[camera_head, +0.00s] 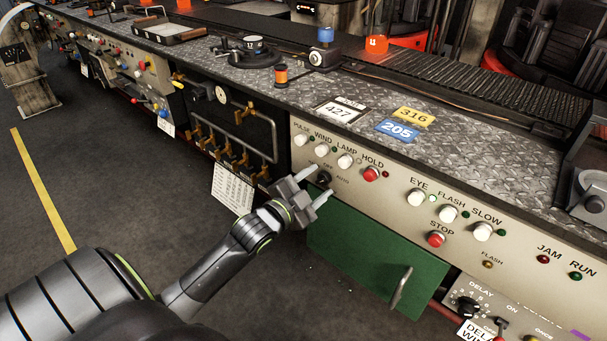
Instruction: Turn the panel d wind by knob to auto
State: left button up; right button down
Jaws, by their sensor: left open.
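The cream panel (398,199) carries a small dark knob (323,178) below the row marked PULSE, WIND, LAMP and HOLD. Labels that read OFF and AUTO sit above and to the right of this knob. My left gripper (317,184) is open at the panel's lower left, with its fingertips on either side of the knob in the picture. I cannot tell whether they touch it. The gripper partly hides the knob, and its pointing direction is not clear. My right gripper is not in view.
A green drawer front (360,262) with a metal handle (402,288) is below the panel. White buttons (345,161) and a red HOLD button (371,174) sit close above the gripper. Brass valves (239,163) are to the left.

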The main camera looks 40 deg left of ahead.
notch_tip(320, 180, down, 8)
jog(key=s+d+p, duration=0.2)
jog(key=p, duration=0.2)
pick_arm(q)
jog(key=s+a+b, duration=0.1)
jog(key=s+b, duration=0.4)
jog(key=s, duration=1.2)
jog(key=shift+s+a, duration=0.15)
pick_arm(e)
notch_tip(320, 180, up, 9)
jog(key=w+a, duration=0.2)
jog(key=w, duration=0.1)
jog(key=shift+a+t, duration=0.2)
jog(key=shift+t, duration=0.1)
